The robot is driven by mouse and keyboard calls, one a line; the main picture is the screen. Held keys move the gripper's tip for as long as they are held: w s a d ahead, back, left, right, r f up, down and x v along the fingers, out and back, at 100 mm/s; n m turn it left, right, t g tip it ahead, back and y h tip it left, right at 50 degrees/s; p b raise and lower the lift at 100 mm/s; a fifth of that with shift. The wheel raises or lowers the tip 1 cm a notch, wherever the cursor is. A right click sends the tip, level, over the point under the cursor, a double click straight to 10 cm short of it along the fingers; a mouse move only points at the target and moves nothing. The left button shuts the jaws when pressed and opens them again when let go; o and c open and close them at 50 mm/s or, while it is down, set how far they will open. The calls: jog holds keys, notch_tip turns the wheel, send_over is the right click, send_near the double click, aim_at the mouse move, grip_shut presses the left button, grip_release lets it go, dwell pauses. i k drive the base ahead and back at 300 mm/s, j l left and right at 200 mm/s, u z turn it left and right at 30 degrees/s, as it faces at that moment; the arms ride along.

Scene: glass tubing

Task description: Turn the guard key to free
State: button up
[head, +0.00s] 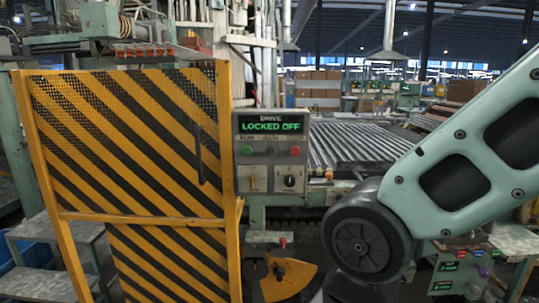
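The control panel (270,122) stands right of the guard door in the head view. Its screen reads "DRIVE LOCKED OFF" in green. Low on the panel are two square switch plates. The left plate (253,179) is yellowish with a thin upright part. The right plate (290,180) is pale with a round black knob. I cannot tell for sure which one is the guard key; both are too small to read. The yellow and black striped guard door (135,185) appears shut against its frame. My arm crosses the right side; my gripper is out of view.
A green button (247,151), a grey one (270,152) and a red one (294,151) sit above the switches. A black door handle (199,155) is left of the panel. A roller bed (360,143) lies behind. A grey step (45,255) stands at left.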

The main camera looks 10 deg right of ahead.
aim_at(252, 179)
jog(key=j, duration=0.8)
jog(key=i+j, duration=0.1)
jog(key=j, duration=0.7)
